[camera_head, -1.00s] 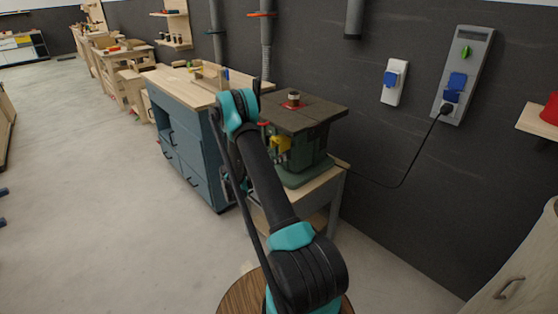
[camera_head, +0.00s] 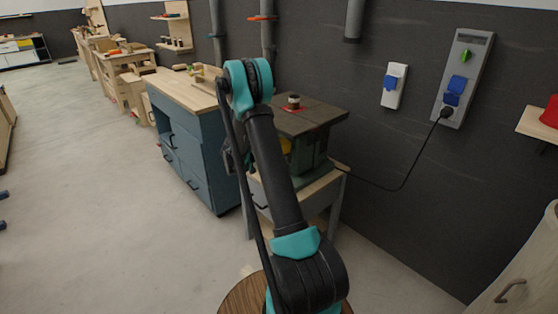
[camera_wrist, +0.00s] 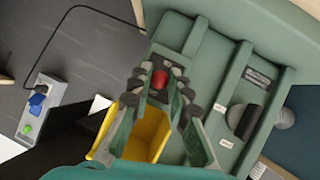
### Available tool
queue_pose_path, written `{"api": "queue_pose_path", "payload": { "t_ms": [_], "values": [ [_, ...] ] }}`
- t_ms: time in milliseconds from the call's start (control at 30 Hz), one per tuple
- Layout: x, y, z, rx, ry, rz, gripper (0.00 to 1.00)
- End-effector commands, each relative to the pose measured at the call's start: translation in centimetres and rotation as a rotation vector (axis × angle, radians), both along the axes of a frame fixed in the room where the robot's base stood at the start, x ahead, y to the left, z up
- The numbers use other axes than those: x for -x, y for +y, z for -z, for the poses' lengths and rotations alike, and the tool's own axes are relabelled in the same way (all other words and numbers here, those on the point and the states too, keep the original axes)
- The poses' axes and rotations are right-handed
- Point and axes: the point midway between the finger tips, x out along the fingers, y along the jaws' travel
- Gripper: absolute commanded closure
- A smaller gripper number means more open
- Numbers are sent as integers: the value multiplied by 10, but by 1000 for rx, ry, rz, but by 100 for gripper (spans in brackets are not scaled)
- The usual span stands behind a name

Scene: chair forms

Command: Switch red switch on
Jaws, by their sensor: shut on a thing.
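The red switch (camera_wrist: 160,80) is a small round button on a dark plate on the green machine (camera_wrist: 205,45) in the wrist view. My gripper (camera_wrist: 158,77) has its two fingers on either side of this switch, closed in on it. The yellow flap (camera_wrist: 148,135) hangs open below the switch, partly hidden by the fingers. In the head view the machine (camera_head: 312,150) stands on a small wooden stand, and my arm hides its front, the switch and my gripper.
A dark knob (camera_wrist: 245,120) sits right of the switch. A black cable (camera_head: 405,178) runs to the wall socket box (camera_head: 462,85). A blue cabinet (camera_head: 198,155) stands left of the machine. Open floor (camera_head: 90,220) lies to the left.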

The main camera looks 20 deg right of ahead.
Motion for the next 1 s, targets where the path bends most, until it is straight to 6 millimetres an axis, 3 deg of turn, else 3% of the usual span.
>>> {"api": "queue_pose_path", "payload": {
  "t_ms": [400, 433, 567, 1000],
  "values": [
    [0, 1, -1, -8, 3, -1, 100],
    [0, 1, -1, -8, 3, -1, 80],
    [0, 0, -1, -7, 2, -2, 64],
    [1, 8, -5, -7, 2, -2, 62]
  ]
}}
